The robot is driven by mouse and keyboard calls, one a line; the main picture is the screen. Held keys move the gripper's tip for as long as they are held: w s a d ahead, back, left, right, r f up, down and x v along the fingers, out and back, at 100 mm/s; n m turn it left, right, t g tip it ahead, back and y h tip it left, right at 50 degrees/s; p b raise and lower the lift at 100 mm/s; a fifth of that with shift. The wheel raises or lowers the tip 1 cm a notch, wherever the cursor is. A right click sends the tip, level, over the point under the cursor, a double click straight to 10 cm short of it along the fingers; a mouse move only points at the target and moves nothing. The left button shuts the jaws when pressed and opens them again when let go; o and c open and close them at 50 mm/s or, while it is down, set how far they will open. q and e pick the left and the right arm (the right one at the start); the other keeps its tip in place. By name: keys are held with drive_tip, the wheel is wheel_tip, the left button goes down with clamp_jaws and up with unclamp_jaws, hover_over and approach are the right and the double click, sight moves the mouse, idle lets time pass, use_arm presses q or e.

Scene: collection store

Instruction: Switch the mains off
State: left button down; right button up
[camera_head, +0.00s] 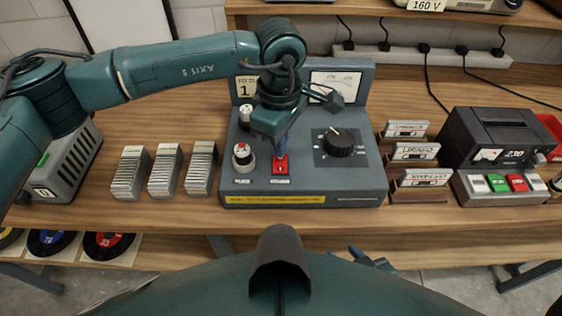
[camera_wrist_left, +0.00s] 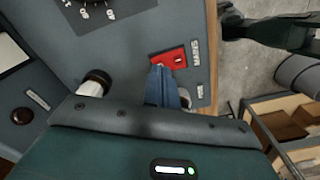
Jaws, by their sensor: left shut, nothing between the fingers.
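A grey-blue control unit (camera_head: 340,190) stands on the wooden bench, with a dial, a meter and knobs. A red switch plate (camera_head: 280,168) sits at the front of its sloped panel. It also shows in the left wrist view as a red plate (camera_wrist_left: 178,60) beside a label reading MAINS. My left gripper (camera_head: 279,152) is shut and empty, pointing down at the plate. In the left wrist view its fingertips (camera_wrist_left: 160,70) overlap the plate's edge; contact cannot be told. The switch's lever position is hidden or too small to tell. My right gripper (camera_head: 368,259) shows partly below the bench edge.
Card stacks (camera_head: 165,170) stand left, cassettes (camera_head: 412,152) and a black device (camera_head: 497,138) right. A power strip (camera_head: 425,54) with several plugs runs behind.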

use_arm(q)
drive_tip(key=shift+f+b, duration=0.7)
drive_tip(key=shift+f, duration=0.05)
drive_tip(key=shift+r, duration=0.15)
drive_tip(key=shift+r+p, duration=0.6)
drive_tip(key=shift+r, duration=0.6)
drive_tip(key=shift+r+p, duration=0.8)
drive_tip(key=shift+r, duration=1.45)
